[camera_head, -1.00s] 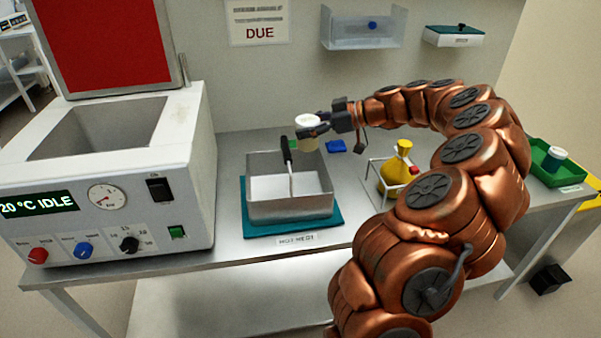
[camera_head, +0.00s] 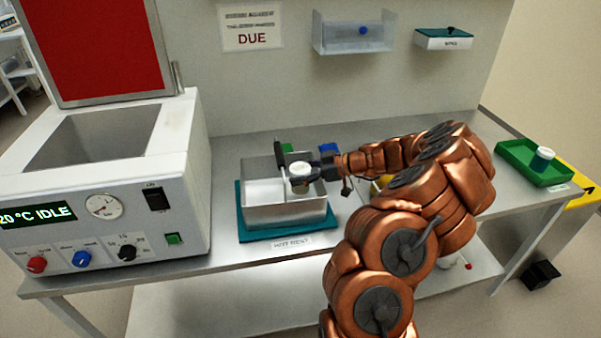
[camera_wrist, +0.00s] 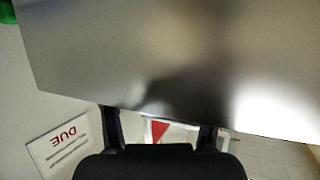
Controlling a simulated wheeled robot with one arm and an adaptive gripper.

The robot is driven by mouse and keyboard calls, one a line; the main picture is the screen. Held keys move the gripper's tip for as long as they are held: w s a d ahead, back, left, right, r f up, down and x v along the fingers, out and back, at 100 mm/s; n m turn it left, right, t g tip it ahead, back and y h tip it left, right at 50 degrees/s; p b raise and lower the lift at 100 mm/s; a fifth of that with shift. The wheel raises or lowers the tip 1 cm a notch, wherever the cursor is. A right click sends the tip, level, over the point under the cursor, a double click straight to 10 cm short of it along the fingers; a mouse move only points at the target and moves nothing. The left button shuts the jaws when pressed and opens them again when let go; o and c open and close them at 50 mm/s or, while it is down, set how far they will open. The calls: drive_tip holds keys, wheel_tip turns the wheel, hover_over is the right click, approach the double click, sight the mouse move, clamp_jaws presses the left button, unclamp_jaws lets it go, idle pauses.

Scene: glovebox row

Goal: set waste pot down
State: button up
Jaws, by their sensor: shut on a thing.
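A small pot with a white lid (camera_head: 301,168) is held in my gripper (camera_head: 301,180), upright as far as I can tell. It is over the right part of the open metal tray (camera_head: 290,215), low near its rim. I cannot tell whether it touches the tray's floor. The tray sits on a teal mat (camera_head: 262,234) behind a label on the bench.
The white console (camera_head: 110,190) is left of the tray. A green tray (camera_head: 520,160) holding another pot (camera_head: 542,158) is at the right. My arm mostly hides a yellow item (camera_head: 383,181). A blue item (camera_head: 328,148) lies behind.

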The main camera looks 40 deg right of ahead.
drive_tip(key=shift+s+a+f+b, duration=0.15)
drive_tip(key=shift+f+b, duration=0.9)
drive_tip(key=shift+b, duration=0.4)
drive_tip(key=o, duration=1)
drive_tip(key=shift+f, duration=0.1)
drive_tip(key=shift+p, duration=0.3)
drive_tip(key=shift+r+p, duration=0.75)
drive_tip(key=shift+p, duration=0.4)
drive_tip(key=shift+r+b+v, duration=0.15)
drive_tip(key=shift+b+v, duration=0.35)
drive_tip(key=shift+v, duration=1.4)
drive_tip(key=shift+r+b+v, duration=0.1)
drive_tip(key=shift+b+v, duration=0.35)
drive_tip(key=shift+v, duration=1.45)
drive_tip(key=shift+w+r, duration=0.1)
drive_tip(key=shift+w, duration=0.15)
